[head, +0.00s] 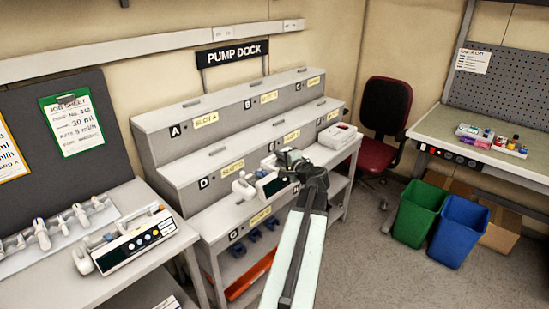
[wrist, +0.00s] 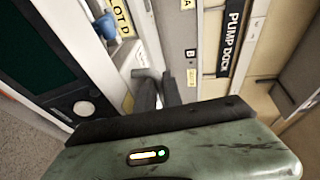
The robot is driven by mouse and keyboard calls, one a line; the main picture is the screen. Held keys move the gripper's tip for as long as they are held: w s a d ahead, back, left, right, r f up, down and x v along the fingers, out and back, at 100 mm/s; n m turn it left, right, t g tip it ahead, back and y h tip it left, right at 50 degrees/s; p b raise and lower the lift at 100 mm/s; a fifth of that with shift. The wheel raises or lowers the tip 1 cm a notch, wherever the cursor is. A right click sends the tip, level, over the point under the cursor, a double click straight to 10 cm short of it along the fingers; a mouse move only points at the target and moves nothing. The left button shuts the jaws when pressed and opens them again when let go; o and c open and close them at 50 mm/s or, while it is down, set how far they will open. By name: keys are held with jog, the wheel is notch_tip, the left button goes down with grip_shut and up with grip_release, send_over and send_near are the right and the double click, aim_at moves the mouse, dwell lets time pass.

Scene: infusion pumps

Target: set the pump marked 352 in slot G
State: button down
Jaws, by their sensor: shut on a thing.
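My gripper (head: 290,160) is shut on a white and grey pump (head: 268,186) over the lower tier of the dock. In the wrist view the dark fingers (wrist: 158,82) are close together at the pump's pale upper part, and the pump's dark screen and round white knob (wrist: 82,108) show at left. The arm hides part of the pump, and its number cannot be read.
The dock (head: 165,118) has stepped tiers with lettered slots. A red chair (head: 383,140) and green and blue bins stand right.

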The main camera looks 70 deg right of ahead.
jog(key=shift+w, duration=0.15)
jog(key=w+a+f+b, duration=0.1)
jog(key=w+f+b, duration=0.2)
jog(key=w, duration=0.5)
jog(key=w+a+f+b, duration=0.1)
jog(key=w+f+b, duration=0.3)
jog(key=w, duration=0.4)
jog(key=shift+a+f, duration=0.2)
jog(key=shift+a, duration=0.05)
notch_tip(320, 180, down, 5)
jog(key=b, duration=0.5)
jog(key=shift+a+r, duration=0.1)
jog(key=shift+a, duration=0.05)
